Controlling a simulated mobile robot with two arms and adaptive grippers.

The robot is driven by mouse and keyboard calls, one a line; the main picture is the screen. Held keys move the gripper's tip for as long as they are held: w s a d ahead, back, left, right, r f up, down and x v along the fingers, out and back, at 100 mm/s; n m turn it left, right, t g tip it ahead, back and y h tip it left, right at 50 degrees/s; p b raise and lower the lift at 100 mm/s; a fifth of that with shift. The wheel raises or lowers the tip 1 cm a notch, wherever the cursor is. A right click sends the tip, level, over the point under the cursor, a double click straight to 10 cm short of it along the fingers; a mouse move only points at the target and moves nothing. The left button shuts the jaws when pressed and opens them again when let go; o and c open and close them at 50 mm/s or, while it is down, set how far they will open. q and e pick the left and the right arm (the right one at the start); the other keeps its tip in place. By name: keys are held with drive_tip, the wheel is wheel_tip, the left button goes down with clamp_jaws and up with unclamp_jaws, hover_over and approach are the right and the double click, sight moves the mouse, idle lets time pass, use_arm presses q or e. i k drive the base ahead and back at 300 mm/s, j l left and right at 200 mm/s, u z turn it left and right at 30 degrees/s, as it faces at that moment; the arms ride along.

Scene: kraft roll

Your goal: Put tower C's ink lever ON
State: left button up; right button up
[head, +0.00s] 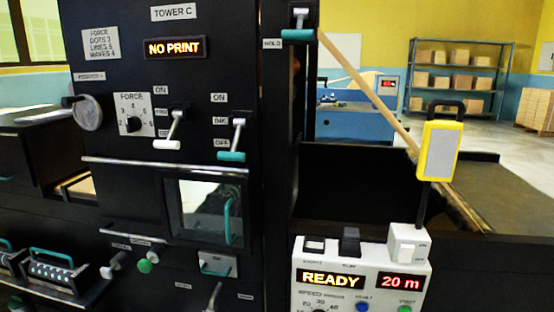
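The ink lever (237,138) is on the black front panel of tower C, right of centre on it. It has a white stem and a teal grip, and it points down, with the grip beside the lower OFF label (222,143). The INK label (220,121) is left of the stem, and the ON label (219,98) is above it. The TOWER C sign (173,12) is at the top, over a lit display (175,47) that reads NO PRINT. Neither of my grippers shows in the head view.
A similar white-grip lever (175,128) is close left, beside a FORCE dial (132,124). A horizontal rail (165,165) and a windowed door (208,212) are below. The HOLD lever (298,33) is upper right. A control box (362,280) reading READY and 20 m stands lower right.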

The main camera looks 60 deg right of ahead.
sight(235, 143)
drive_tip(key=z, duration=1.7)
